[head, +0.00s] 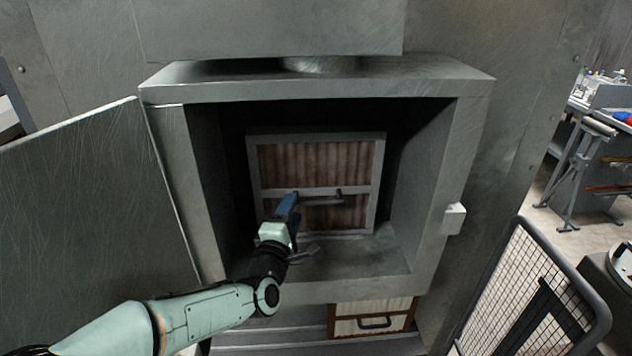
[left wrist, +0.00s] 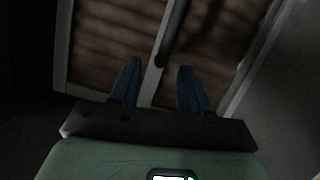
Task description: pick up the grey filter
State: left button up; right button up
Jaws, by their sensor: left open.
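The grey filter (head: 254,165) stands upright inside the open booth cabinet, a grey frame around brown pleats. A dark bar handle (head: 322,200) runs across its middle crossbar. My left gripper (head: 292,203) reaches into the cabinet in front of the filter, near the handle's left end. In the left wrist view its blue fingers (left wrist: 158,82) are apart and empty. The handle (left wrist: 172,38) shows there just beyond the fingertips, and the filter (left wrist: 150,85) fills the view behind. I cannot tell the exact gap between fingertips and handle. My right gripper is not in view.
The cabinet door (head: 85,195) stands open on the left. The cabinet's side walls and sill surround my arm. A second, wood-framed filter (head: 345,327) with a handle is below the opening. A mesh barrier (head: 525,300) stands at lower right, and a workbench (head: 600,120) behind it.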

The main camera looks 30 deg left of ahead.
aim_at(294, 182)
pick_arm(q)
jog(key=shift+x, duration=1.1)
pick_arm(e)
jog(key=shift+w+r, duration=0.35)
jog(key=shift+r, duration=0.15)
pick_arm(q)
jog(key=shift+c, duration=0.3)
jog(key=shift+r, duration=0.1)
grip_shut()
jog(key=shift+d, duration=0.1)
